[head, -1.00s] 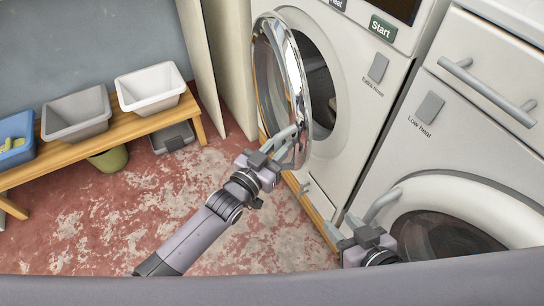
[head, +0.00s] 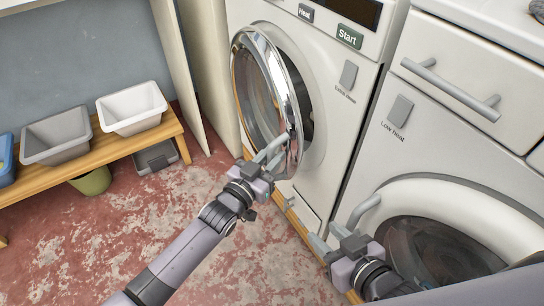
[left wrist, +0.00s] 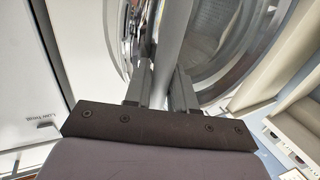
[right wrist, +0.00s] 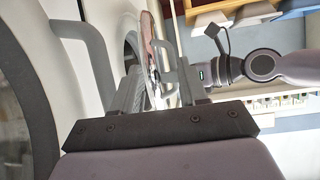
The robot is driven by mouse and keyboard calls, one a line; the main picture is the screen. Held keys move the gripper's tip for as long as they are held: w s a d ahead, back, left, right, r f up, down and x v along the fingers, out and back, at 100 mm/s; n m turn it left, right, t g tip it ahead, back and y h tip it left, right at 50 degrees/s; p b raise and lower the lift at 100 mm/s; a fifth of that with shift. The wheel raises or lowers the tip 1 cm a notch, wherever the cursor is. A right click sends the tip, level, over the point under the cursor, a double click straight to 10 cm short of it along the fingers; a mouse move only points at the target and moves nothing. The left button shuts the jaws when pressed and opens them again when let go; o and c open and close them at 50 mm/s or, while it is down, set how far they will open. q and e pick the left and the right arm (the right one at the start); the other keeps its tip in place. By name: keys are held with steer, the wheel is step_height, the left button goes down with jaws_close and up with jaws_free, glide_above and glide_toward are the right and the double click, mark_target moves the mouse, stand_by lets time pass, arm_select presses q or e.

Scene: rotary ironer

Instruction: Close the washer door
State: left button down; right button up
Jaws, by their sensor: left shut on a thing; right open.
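The washer door (head: 247,95), round with a chrome rim, stands partly open at the front of the left machine, the washer (head: 335,100). A gap with the dark drum opening shows at its right side. My left gripper (head: 268,162) is shut on the grey door handle (head: 272,148) at the door's lower edge. In the left wrist view the handle bar (left wrist: 176,40) runs between the fingers (left wrist: 160,92). My right gripper (head: 333,246) is open and empty, low in front of the right machine. The door also shows in the right wrist view (right wrist: 150,48), beyond the fingers (right wrist: 160,90).
The right machine's round door (head: 440,195) is shut; its handle (head: 363,208) is close to my right gripper. A drawer handle (head: 450,88) juts out above. A wooden bench (head: 90,155) with tubs stands at the left. The floor between is clear.

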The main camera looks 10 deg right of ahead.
arm_select(q)
steer(key=c, duration=1.1)
jaws_free()
steer(key=shift+s+d, duration=0.1)
arm_select(e)
steer(key=shift+s, duration=0.1)
steer(key=shift+f, duration=0.1)
arm_select(q)
steer(key=shift+a, duration=0.2)
steer(key=shift+s+a, duration=0.25)
steer(key=shift+s, duration=0.1)
steer(key=p+v, duration=0.2)
steer(key=v, duration=0.2)
steer(key=shift+s+a+r, duration=0.1)
steer(key=shift+s+a, duration=0.15)
steer(key=shift+s, duration=0.1)
steer(key=shift+s+a, duration=0.45)
steer(key=shift+s, duration=0.05)
arm_select(e)
steer(key=shift+s+d+f+m+g+h, duration=0.15)
steer(key=shift+s+d+f, duration=0.1)
steer(key=shift+d, duration=0.15)
steer(key=shift+s+d+f+m+g+h, duration=0.15)
steer(key=shift+s+d+f, duration=0.05)
steer(key=shift+d, duration=0.2)
